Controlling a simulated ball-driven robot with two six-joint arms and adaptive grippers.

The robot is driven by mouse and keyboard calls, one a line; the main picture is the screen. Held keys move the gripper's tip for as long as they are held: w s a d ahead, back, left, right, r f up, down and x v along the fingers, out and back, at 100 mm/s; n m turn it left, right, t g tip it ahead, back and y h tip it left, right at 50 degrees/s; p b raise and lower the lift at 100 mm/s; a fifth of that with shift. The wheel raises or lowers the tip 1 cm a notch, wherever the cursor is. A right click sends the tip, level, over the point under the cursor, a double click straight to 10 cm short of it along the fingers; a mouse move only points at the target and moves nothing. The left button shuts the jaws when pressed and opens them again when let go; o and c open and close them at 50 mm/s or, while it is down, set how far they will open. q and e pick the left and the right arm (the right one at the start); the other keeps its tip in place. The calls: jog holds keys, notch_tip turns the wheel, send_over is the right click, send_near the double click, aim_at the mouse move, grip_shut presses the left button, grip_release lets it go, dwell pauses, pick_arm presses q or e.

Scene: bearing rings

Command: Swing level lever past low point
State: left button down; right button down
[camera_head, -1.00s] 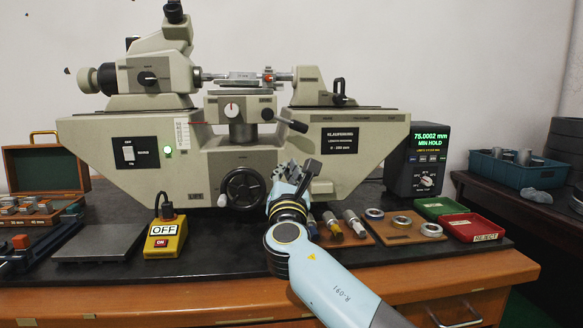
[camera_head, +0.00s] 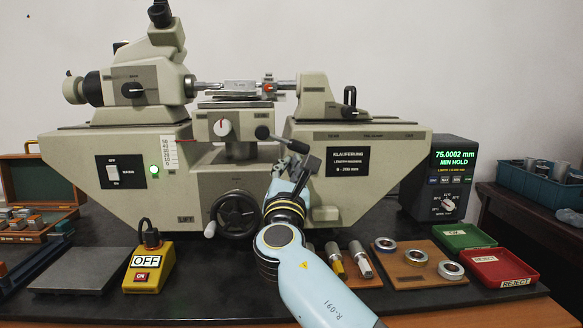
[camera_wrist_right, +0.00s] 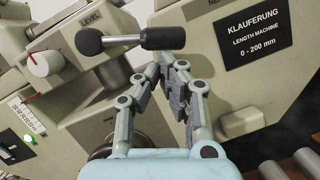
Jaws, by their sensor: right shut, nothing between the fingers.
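The level lever (camera_head: 284,140) sticks out from the front of the machine's centre support, sloping slightly down to the right, with a round dark hub and a black grip. My right gripper (camera_head: 288,168) is just below the grip end. In the wrist view its closed fingers (camera_wrist_right: 170,60) point up at the grip, with nothing between them. Whether they touch it I cannot tell. My left gripper is not in view.
The black handwheel (camera_head: 236,214) is left of my right arm. A yellow switch box (camera_head: 149,268) stands in front. A wooden board (camera_head: 405,270) with rings, green and red trays (camera_head: 505,268) and a digital readout (camera_head: 440,180) are at right. The dark worktop between is partly free.

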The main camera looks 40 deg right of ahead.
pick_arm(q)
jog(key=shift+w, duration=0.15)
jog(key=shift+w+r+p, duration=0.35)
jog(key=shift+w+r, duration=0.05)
pick_arm(e)
jog(key=shift+s+d+r+n, duration=0.1)
jog(key=shift+d+r+n, duration=0.1)
jog(key=shift+n, duration=0.3)
